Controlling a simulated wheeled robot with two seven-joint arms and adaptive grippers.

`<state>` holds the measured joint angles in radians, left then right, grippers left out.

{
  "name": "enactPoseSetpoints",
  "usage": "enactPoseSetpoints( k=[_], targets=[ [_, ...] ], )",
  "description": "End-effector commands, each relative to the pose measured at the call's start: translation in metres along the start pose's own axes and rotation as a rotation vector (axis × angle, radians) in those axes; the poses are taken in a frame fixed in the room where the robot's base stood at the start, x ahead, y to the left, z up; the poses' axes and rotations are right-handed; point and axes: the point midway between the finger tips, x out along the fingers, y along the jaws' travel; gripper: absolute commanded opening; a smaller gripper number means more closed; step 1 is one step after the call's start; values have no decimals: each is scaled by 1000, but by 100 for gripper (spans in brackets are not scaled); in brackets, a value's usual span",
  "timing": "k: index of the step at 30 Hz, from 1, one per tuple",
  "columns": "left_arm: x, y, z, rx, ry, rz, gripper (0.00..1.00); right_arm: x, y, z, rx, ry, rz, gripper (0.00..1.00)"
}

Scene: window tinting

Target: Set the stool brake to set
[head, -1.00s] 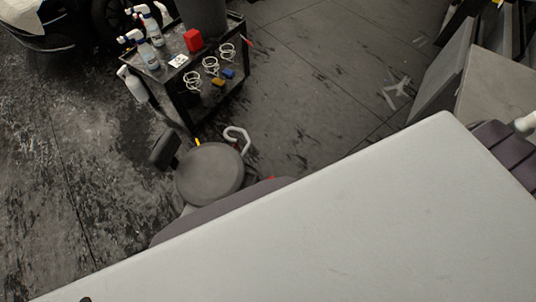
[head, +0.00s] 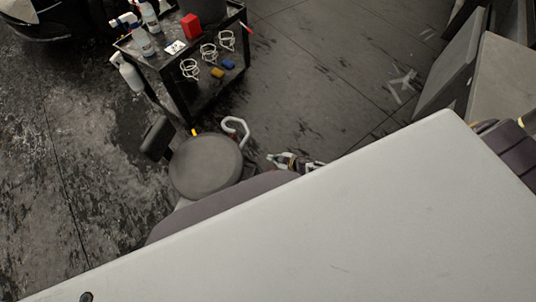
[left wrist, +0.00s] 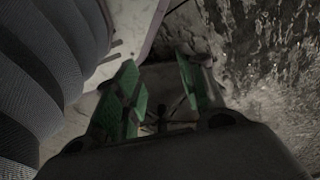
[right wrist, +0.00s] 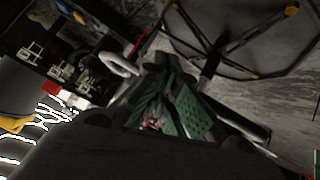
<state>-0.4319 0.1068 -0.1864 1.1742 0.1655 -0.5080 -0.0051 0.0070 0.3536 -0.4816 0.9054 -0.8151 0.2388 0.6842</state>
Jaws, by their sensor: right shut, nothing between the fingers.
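The stool shows in the head view with a round grey seat (head: 205,165) and a dark backrest (head: 157,138). A small yellow part (head: 194,132) shows at the seat's far edge; I cannot tell its setting. My right gripper (head: 297,162) is to the right of the seat, apart from it in the picture. In the right wrist view my right gripper (right wrist: 163,72) is shut and empty, its green pads together. A dark round frame with spokes and yellow spots, seemingly the stool's underside (right wrist: 240,40), is above right of its tips. My left gripper (left wrist: 160,75) is open and empty.
A white hooked handle (head: 236,128) stands close beside the seat and shows left of the right fingertips (right wrist: 118,62). A black cart (head: 190,88) with bottles, a red block and white rings stands behind.

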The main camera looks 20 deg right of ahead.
Motion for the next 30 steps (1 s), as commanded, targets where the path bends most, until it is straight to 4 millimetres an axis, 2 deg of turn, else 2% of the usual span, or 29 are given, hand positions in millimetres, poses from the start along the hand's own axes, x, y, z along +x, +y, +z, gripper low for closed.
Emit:
enactPoseSetpoints(
  k=[3,16,30],
  targets=[
    [6,2,-6,-7,9,9,40,11,4,-9,-39,34,-24,0],
    [14,12,-30,-27,38,45,40,35,13,-40,-176,126,-129,0],
    [18,24,-54,-43,69,88,40,53,14,-56,-323,161,-259,0]
  ],
)
